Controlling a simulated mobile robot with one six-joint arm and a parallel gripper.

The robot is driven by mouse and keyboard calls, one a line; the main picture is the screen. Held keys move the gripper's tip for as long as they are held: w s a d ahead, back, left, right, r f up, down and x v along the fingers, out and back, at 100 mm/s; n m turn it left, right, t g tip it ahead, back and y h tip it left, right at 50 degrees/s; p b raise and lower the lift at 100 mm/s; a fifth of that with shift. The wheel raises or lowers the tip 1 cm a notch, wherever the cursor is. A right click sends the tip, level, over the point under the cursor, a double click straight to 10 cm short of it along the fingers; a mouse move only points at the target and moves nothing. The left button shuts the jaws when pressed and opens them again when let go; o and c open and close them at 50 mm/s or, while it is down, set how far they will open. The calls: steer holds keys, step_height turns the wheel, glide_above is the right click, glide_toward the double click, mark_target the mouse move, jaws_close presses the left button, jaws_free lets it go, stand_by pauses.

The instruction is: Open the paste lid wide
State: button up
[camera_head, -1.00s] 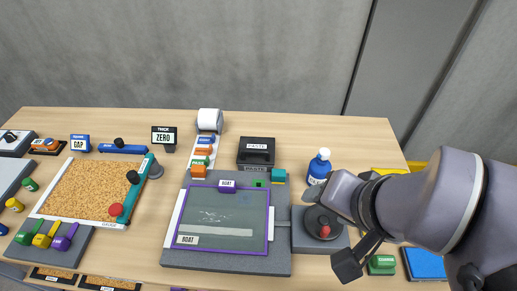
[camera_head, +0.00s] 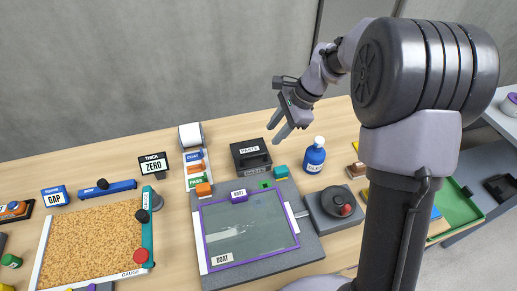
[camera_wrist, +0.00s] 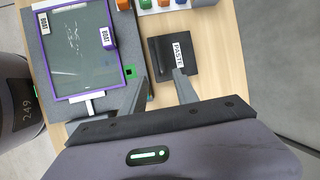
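The black paste box (camera_head: 239,159) stands at the back of the table, right of the paper roll. Its lid (camera_head: 250,155) carries a white PASTE label and looks shut. The box also shows in the wrist view (camera_wrist: 165,56), just beyond my fingers. My gripper (camera_head: 273,134) is in the air above and right of the box, fingers pointing down toward it. In the wrist view my gripper (camera_wrist: 161,78) is open with a gap between its fingers; nothing is held. Its right finger overlaps the box's near side in that view; I cannot see contact.
A blue bottle (camera_head: 315,158) stands right of the box. A teal-and-yellow block (camera_head: 281,172) sits close in front. The purple-framed screen (camera_head: 297,231) lies on a grey base nearer me. Colored blocks (camera_head: 203,189) and a white roll (camera_head: 191,135) are to the left.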

mark_target(257, 154)
steer(key=b+x, duration=0.3)
steer(key=x, duration=0.8)
steer(key=shift+a, duration=0.1)
jaws_close()
stand_by(0.8)
